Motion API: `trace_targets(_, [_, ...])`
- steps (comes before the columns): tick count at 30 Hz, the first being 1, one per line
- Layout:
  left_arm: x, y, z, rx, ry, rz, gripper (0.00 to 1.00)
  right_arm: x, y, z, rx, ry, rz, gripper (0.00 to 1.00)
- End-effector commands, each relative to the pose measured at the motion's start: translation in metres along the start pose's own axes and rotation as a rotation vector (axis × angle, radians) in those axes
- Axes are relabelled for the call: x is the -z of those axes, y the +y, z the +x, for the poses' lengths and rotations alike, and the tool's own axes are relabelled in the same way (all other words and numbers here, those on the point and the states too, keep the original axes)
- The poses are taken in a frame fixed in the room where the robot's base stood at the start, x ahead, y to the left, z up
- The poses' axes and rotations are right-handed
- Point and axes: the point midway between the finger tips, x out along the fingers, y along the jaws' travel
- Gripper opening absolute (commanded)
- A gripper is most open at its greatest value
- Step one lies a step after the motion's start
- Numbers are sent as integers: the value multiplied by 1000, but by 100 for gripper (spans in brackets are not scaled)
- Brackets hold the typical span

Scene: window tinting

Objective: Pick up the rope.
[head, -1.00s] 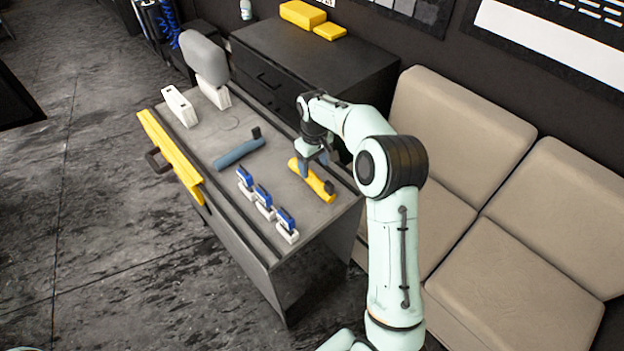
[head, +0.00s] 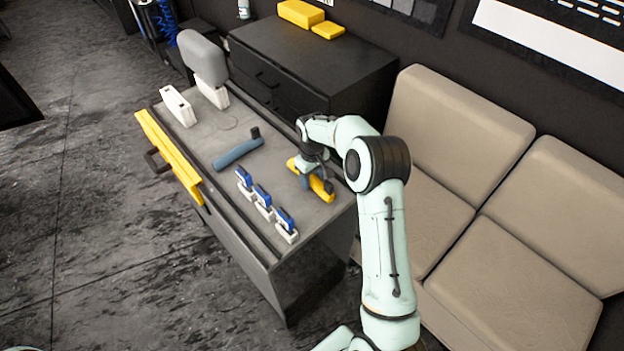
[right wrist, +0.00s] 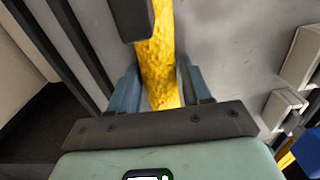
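A long yellow object with a rough, crinkled surface and a dark end piece, which looks like the rope, lies on the grey table; I mark it as the yellow rope (head: 320,187). It also shows in the right wrist view (right wrist: 158,50), running up between the fingers. My right gripper (head: 308,180) is down over its middle. In the right wrist view the right gripper's (right wrist: 160,80) blue-grey fingers stand on either side of the yellow rope, close to it, with a sliver of grey beside it. The dark piece covers part of its far end. My left gripper is not in view.
On the table (head: 225,200) are a blue-grey roll (head: 239,152), several blue-and-white clip-like items (head: 262,197), white blocks (head: 178,106) and a yellow bar (head: 170,157) along the left edge. A dark cabinet (head: 320,60) stands behind, a beige sofa (head: 455,130) to the right.

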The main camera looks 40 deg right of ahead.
Motion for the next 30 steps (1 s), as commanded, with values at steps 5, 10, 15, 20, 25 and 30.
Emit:
trace_targets(5, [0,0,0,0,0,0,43,0,0,-1,0,1,0,11])
trace_targets(10, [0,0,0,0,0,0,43,0,0,-1,0,1,0,11])
trace_targets(15, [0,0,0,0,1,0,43,1,0,-7,-1,4,0,11])
trace_targets(20, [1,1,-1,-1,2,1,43,2,0,-26,-1,6,0,11])
trace_targets(25, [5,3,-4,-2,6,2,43,2,0,-68,-2,9,1,11])
trace_targets(30, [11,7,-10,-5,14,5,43,3,0,-119,-2,10,1,11])
